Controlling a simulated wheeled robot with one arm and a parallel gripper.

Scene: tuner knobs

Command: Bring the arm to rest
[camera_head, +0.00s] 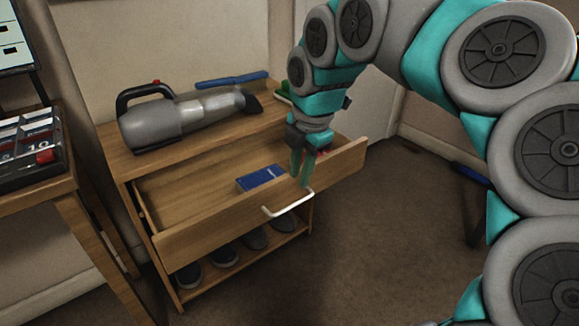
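My gripper (304,172) points down at the right part of the open drawer (190,203), close to its front panel and above the white handle (288,203). My arm reaches in from the right side of the view and bends down to the drawer. The fingers are small and dark against the wood, so I cannot tell whether they are open or shut. I see nothing clearly held. A blue box (262,178) lies in the drawer just left of the fingers.
A grey handheld vacuum (180,115) and a blue flat item (231,79) lie on the cabinet top. Several shoes (222,254) stand on the shelf below the drawer. A table with a black and red device (30,150) is at the left.

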